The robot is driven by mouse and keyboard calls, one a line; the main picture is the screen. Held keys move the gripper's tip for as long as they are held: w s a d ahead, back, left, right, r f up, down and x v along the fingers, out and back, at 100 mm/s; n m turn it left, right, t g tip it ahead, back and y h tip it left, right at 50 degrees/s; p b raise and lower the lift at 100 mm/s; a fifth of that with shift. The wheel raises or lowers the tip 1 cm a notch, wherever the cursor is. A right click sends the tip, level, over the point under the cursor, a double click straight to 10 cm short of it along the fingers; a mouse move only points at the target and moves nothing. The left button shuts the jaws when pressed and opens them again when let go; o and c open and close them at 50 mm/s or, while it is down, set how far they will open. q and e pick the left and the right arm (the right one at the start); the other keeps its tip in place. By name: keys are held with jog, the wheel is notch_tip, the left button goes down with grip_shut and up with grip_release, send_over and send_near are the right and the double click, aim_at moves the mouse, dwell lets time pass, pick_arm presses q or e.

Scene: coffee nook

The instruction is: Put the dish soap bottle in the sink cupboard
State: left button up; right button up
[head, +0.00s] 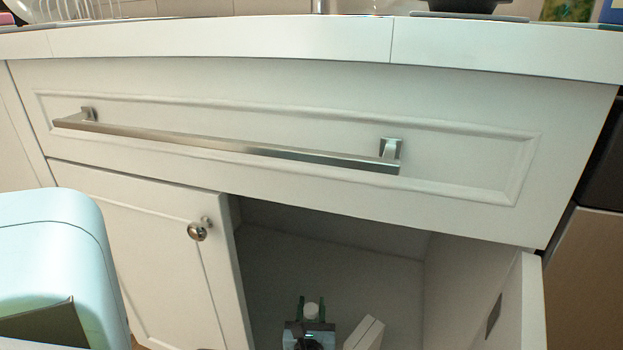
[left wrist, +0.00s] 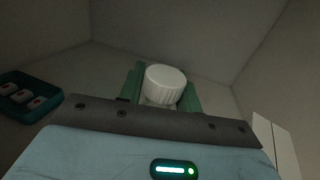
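The dish soap bottle shows only as a white ribbed cap (left wrist: 166,84) in the left wrist view. The cap also shows low in the head view (head: 311,311). Its body is hidden behind my gripper. My left gripper (head: 311,309) is inside the open right side of the sink cupboard (head: 330,262). Its green fingers stand on both sides of the bottle, close in, and look shut on it. I cannot see whether the bottle's base touches the cupboard floor. My right gripper is in neither view.
A white box (head: 364,334) stands just right of the gripper, also in the left wrist view (left wrist: 272,140). A teal tray (left wrist: 45,112) with small white-and-red items lies left. The closed left door (head: 165,235) and opened right door (head: 520,305) flank the opening. A drawer handle (head: 230,146) juts out above.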

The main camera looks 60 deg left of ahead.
pick_arm(q)
jog(key=o, duration=0.3)
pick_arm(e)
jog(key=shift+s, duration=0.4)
pick_arm(q)
jog(key=shift+r, duration=0.2)
jog(key=p+v, duration=0.3)
jog(key=v, duration=0.9)
jog(key=shift+p, duration=0.35)
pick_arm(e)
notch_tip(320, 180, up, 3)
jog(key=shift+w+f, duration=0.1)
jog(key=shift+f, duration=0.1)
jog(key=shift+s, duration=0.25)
